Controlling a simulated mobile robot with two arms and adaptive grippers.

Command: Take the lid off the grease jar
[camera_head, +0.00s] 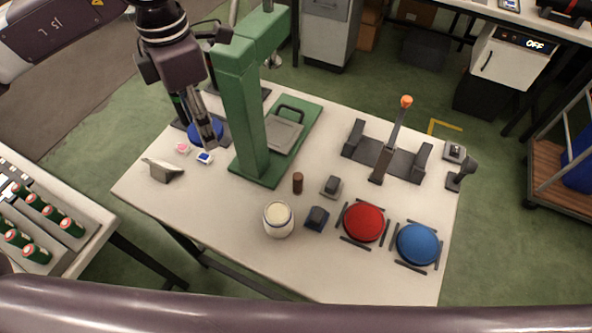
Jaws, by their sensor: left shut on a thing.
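The grease jar (278,220) stands upright near the front middle of the white table. Its mouth is open and pale cream content shows inside. My left gripper (208,138) is over the left back part of the table, left of the green press. It is shut on a round blue lid (194,132), which shows on both sides of the fingers. I cannot tell whether the lid touches the table. My right gripper is not in view.
The green press (243,120) stands close to my left gripper. A red button (363,222), a blue button (418,243) and a lever with an orange knob (406,102) are on the right. A small brown cylinder (298,183) stands behind the jar. The table's front left is clear.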

